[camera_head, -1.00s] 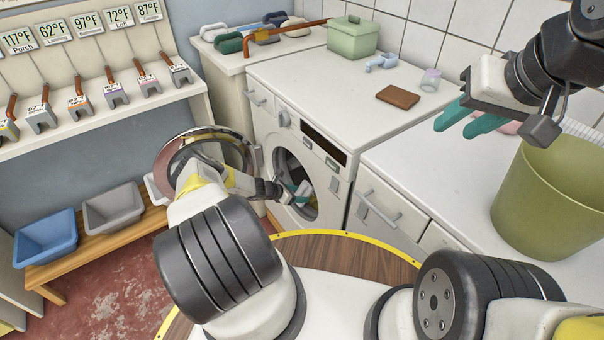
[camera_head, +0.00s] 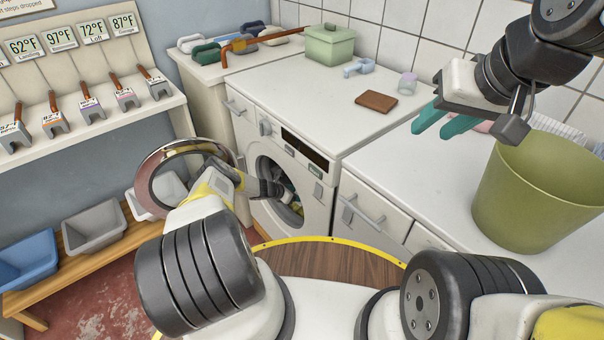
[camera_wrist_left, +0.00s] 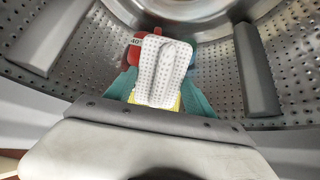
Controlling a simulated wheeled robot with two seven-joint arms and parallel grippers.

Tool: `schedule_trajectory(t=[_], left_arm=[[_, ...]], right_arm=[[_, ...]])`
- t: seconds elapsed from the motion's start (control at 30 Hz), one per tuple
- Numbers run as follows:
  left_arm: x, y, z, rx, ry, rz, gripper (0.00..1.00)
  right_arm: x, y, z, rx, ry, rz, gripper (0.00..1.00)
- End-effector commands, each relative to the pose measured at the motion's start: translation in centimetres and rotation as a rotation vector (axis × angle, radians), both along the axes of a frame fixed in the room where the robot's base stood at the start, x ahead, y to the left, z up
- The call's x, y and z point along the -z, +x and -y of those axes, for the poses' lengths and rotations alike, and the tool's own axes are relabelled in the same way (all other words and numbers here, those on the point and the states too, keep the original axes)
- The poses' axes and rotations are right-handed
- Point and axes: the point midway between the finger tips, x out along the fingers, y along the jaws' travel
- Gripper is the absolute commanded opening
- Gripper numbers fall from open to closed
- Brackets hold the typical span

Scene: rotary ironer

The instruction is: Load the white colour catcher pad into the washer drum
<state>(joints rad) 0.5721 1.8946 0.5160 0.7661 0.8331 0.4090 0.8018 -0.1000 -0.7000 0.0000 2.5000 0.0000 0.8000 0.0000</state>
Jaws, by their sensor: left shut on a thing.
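The white colour catcher pad (camera_wrist_left: 160,70) is dotted with small marks and sits between the teal fingers of my left gripper (camera_wrist_left: 160,88), which is shut on it. The left wrist view shows the pad inside the perforated steel washer drum (camera_wrist_left: 295,60). In the head view my left arm reaches into the round opening of the washer (camera_head: 312,212), and the pad cannot be made out there. My right gripper (camera_head: 440,122) has teal fingers a little apart, open and empty, above the right-hand counter.
The washer's round door (camera_head: 150,158) stands open to the left. Inside the drum are a grey lifter rib (camera_wrist_left: 256,70) and red cloth (camera_wrist_left: 134,50) marked 40 behind the pad. A green bin (camera_head: 535,195) stands on the right counter. A brown block (camera_head: 376,101) lies on the washer top.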

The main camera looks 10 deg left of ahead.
Motion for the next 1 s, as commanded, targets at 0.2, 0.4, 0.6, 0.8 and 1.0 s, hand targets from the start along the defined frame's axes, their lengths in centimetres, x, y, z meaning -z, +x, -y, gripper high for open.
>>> schedule_trajectory(t=[0.2, 0.4, 0.6, 0.8, 1.0], left_arm=[[0.0, 0.0, 0.1, 0.0, 0.0, 0.0, 0.24], [0.0, 0.0, 0.1, 0.001, 0.0, 0.0, 0.88], [0.0, 0.0, 0.1, 0.001, 0.0, 0.0, 0.88], [-0.3, -0.2, -0.2, -0.001, -0.003, -0.001, 0.88], [-1.7, -1.4, -1.4, -0.002, -0.003, 0.0, 0.88]], right_arm=[[0.0, 0.0, 0.0, 0.0, 0.0, 0.0, 0.36], [0.0, 0.0, 0.0, 0.0, 0.0, 0.0, 0.36], [0.0, 0.0, 0.0, 0.0, 0.0, 0.0, 0.36], [0.0, 0.0, 0.0, 0.0, 0.0, 0.0, 0.36], [0.0, 0.0, 0.0, 0.0, 0.0, 0.0, 0.36]])
